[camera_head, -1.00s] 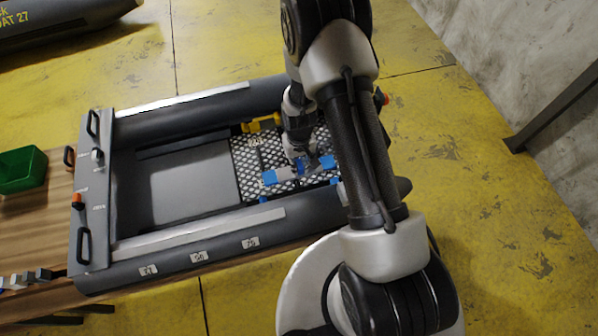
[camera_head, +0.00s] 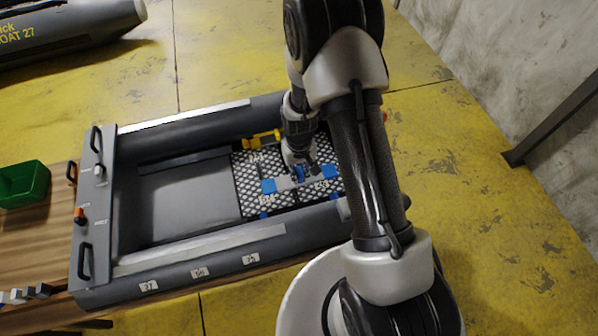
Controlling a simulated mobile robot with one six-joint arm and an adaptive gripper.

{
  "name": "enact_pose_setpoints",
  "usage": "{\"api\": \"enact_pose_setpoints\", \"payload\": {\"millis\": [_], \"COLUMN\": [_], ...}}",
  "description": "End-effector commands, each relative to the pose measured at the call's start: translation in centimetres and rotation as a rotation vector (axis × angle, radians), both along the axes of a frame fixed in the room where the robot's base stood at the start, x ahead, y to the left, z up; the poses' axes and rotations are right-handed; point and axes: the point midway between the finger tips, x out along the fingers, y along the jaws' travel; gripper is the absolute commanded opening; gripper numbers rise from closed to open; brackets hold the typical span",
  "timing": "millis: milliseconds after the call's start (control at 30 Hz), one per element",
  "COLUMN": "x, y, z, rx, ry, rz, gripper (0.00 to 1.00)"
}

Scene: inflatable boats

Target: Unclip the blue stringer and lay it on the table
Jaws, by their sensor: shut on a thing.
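The blue stringer (camera_head: 270,187) is a short bar with blue ends and a grey middle. It is at the patterned floor panel (camera_head: 250,205), in the right part of the grey inflatable boat (camera_head: 190,268). My gripper (camera_head: 299,174) points down and is shut on the stringer's middle, hiding part of it. Whether the stringer touches the panel or hangs just above it cannot be told. Small blue pieces, one of them at the panel's near edge (camera_head: 263,215), and a yellow piece (camera_head: 262,138) at its far edge show too.
The wooden table (camera_head: 30,240) under the boat shows bare wood at the left, with a green bin (camera_head: 24,184) and small grey blocks (camera_head: 28,293). My arm covers the boat's right end. Another boat (camera_head: 70,35) lies at the back left.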

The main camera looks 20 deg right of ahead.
Motion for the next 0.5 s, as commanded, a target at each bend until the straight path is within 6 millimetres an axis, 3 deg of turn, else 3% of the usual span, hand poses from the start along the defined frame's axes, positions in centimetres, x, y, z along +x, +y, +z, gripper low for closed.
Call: {"api": "enact_pose_setpoints", "payload": {"millis": [500], "x": [0.1], "y": [0.0], "z": [3.4], "rx": [0.000], "ry": [-0.002], "rz": [0.000], "gripper": [0.00]}}
